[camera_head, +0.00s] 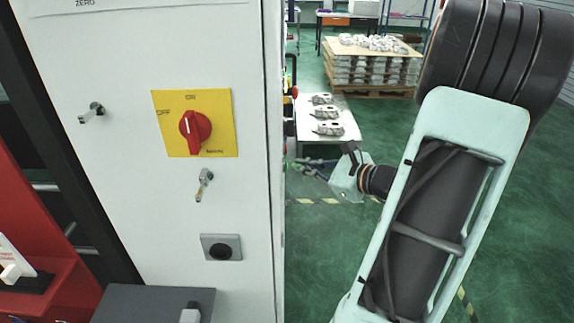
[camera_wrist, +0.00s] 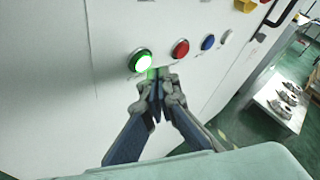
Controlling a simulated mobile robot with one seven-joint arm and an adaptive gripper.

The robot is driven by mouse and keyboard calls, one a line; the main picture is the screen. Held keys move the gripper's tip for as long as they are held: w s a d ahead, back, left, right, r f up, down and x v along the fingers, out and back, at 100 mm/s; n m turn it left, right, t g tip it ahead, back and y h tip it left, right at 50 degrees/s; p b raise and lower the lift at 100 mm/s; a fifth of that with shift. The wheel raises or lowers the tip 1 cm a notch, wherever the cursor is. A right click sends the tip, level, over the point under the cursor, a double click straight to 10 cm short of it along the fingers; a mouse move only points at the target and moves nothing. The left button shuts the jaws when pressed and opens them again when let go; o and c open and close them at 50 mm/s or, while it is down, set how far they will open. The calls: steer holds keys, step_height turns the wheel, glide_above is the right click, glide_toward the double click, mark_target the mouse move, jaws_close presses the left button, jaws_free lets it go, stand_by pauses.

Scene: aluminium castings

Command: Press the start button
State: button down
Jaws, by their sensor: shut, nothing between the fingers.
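A round green button (camera_wrist: 142,62), brightly lit, sits on the white cabinet face in the wrist view. No label on it can be read. My gripper (camera_wrist: 158,76) is shut and empty, its fingertips together just below and to the right of the green button. I cannot tell whether the tips touch the panel. In the head view the button panel is out of sight around the cabinet's edge, and my gripper shows only in part beside that edge.
A red button (camera_wrist: 180,48), a blue button (camera_wrist: 208,42) and a white button (camera_wrist: 226,36) run rightward from the green one. The cabinet (camera_head: 130,190) bears a red rotary switch (camera_head: 195,128) on a yellow plate. A table (camera_head: 345,120) with castings stands behind my arm.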

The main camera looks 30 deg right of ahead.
steer(key=shift+s+d, duration=0.45)
steer(key=shift+d, duration=0.25)
steer(key=shift+s+d, duration=0.4)
steer(key=shift+d, duration=0.35)
steer(key=shift+s+d, duration=0.45)
steer(key=shift+d, duration=0.25)
